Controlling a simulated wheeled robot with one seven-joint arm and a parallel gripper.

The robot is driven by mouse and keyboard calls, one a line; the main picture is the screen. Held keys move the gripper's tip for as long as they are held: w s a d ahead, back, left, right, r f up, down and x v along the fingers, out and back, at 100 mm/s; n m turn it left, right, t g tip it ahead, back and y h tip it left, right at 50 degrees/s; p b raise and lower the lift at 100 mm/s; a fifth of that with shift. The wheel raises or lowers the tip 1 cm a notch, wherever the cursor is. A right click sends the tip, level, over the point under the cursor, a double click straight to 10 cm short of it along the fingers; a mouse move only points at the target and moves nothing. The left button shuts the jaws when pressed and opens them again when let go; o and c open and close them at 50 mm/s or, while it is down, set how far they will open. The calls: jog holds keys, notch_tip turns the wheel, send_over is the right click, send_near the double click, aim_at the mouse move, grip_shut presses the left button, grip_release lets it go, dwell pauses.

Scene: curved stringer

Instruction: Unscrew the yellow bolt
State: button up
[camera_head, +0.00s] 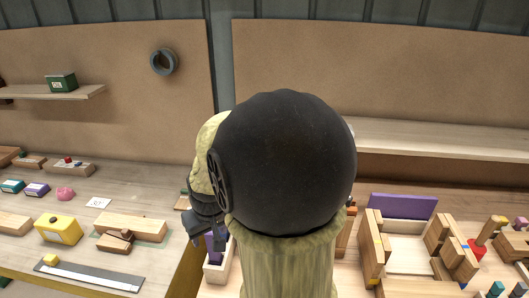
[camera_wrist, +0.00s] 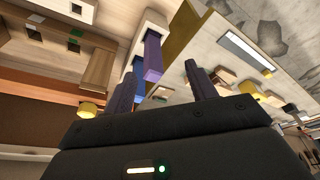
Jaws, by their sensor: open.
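I cannot clearly identify the yellow bolt. A round yellow piece (camera_wrist: 88,109) shows just left of my gripper (camera_wrist: 162,68) in the wrist view, partly hidden by the gripper body; I cannot tell if it is the bolt. In the head view a small yellow piece (camera_head: 50,260) sits by a grey strip at the lower left. My gripper also shows in the head view (camera_head: 208,232), low beside my dark arm joint and partly hidden. Its two fingers are apart in the wrist view, with no object visibly held.
A yellow box (camera_head: 59,229) and a wooden block (camera_head: 130,227) lie on the left bench. Shelves (camera_head: 60,93) line the wall. My arm hides the middle.

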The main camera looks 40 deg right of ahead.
jog(key=d+r+m+p, duration=0.1)
jog(key=d+r, duration=0.5)
jog(key=d, duration=0.3)
jog(key=d+r+m+t+p, duration=0.1)
jog(key=d+r+p, duration=0.1)
jog(key=d+r, duration=0.5)
jog(key=shift+w+d+r+h, duration=0.15)
jog(key=shift+d+r+h, duration=0.2)
jog(key=shift+d, duration=0.6)
jog(key=shift+f, duration=0.15)
jog(key=x, duration=1.7)
jog(key=shift+w+d+f, duration=0.15)
